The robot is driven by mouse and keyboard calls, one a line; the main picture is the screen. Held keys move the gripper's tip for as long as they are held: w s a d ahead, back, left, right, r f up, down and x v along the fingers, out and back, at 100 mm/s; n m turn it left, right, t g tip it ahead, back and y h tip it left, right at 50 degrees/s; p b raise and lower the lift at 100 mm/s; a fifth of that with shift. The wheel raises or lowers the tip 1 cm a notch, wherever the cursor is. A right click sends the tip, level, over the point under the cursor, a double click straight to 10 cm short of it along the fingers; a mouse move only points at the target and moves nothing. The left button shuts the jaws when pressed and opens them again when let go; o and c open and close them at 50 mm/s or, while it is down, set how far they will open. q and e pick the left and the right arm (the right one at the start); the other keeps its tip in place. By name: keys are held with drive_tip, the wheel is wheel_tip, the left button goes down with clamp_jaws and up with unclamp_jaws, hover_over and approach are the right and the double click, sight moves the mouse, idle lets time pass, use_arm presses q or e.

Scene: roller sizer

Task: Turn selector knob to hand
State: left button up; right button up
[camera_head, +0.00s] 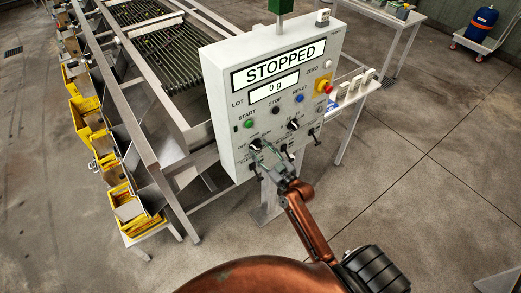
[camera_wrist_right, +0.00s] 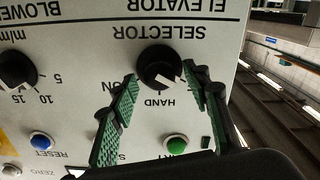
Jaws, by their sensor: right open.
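The selector knob (camera_wrist_right: 158,64) is a round black knob on the pale control panel, under the upside-down word SELECTOR in the right wrist view. The HAND label (camera_wrist_right: 157,102) shows beside it. A white mark is on the knob; which position it points to I cannot tell. My right gripper (camera_wrist_right: 160,76) is open, its green-padded fingertips on either side of the knob's near edge; contact is not clear. In the head view my right gripper (camera_head: 267,154) is at the panel's lower left and partly covers the knob labels. My left gripper is not in view.
The control panel (camera_head: 222,120) reads STOPPED and 0 g. A green start button (camera_head: 249,124), blue reset button (camera_head: 299,98), red emergency stop (camera_head: 323,86) and blower knob (camera_head: 293,124) are close by. The roller sizer (camera_head: 165,55) and yellow bins (camera_head: 88,115) stand left.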

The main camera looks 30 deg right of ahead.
drive_tip(key=shift+w, duration=0.1)
drive_tip(key=shift+c, duration=0.6)
drive_tip(key=c, duration=1)
drive_tip(key=shift+c, duration=0.2)
drive_tip(key=shift+r+m+p, duration=0.1)
drive_tip(key=shift+m+p, duration=0.55)
drive_tip(key=shift+m, duration=0.35)
drive_tip(key=m+p, duration=0.2)
drive_tip(key=m, duration=0.1)
drive_tip(key=m+p, duration=0.1)
drive_tip(key=m, duration=0.2)
drive_tip(key=shift+d+m, duration=0.15)
drive_tip(key=shift+m, duration=0.25)
drive_tip(key=shift+m+p, duration=0.55)
drive_tip(key=shift+m, duration=0.95)
